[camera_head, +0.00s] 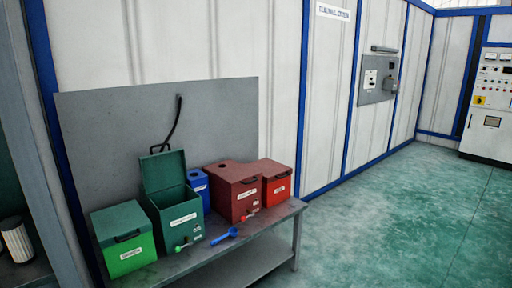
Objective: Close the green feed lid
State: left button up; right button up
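A dark green box (181,222) stands on the bench with its green lid (163,171) raised, leaning back and showing the open inside. A white label is on its front, too small to read. Left of it stands a brighter green box (130,259) whose dark green lid (121,223) with a black handle is down. I cannot read the labels to tell which box is the feed box. Neither of my grippers is in view.
The grey bench (262,237) has a tall back panel (160,118). A blue box (198,188), a dark red box (233,192) and a red box (277,185) stand to the right. A blue scoop (226,236) lies in front. The green floor (400,225) at right is clear.

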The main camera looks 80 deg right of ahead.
aim_at(161, 171)
jog(key=z, duration=1.8)
jog(key=i+u, duration=0.2)
jog(key=i, duration=0.2)
